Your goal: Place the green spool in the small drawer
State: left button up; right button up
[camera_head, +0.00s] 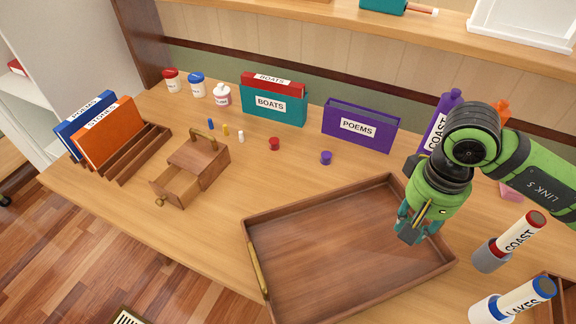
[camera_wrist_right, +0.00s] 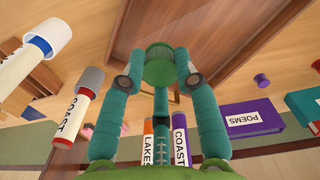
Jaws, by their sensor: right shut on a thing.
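The green spool (camera_wrist_right: 158,66) is held between the two fingertips of my right gripper (camera_wrist_right: 160,78) in the right wrist view. In the head view, my right gripper (camera_head: 412,232) is over the right part of the large wooden tray, and I cannot make out the spool there. The small drawer (camera_head: 176,187) is pulled out of a little wooden box (camera_head: 203,160) at the left of the table. Its inside looks empty. My right gripper is far to the right of the drawer. My left gripper is not in view.
The large wooden tray (camera_head: 262,218) lies between the gripper and the drawer. A red spool (camera_head: 274,144), a purple spool (camera_head: 326,158) and several small pegs lie behind. Teal (camera_head: 274,106) and purple (camera_head: 359,128) boxes stand at the back. Labelled tubes (camera_head: 510,242) stand at right.

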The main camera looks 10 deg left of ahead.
aim_at(178, 193)
jog(key=j+u, duration=0.1)
jog(key=u, duration=1.25)
jog(key=i+j+u, duration=0.15)
jog(key=j, duration=0.15)
jog(key=i+j+u, duration=0.2)
jog(key=j, duration=0.1)
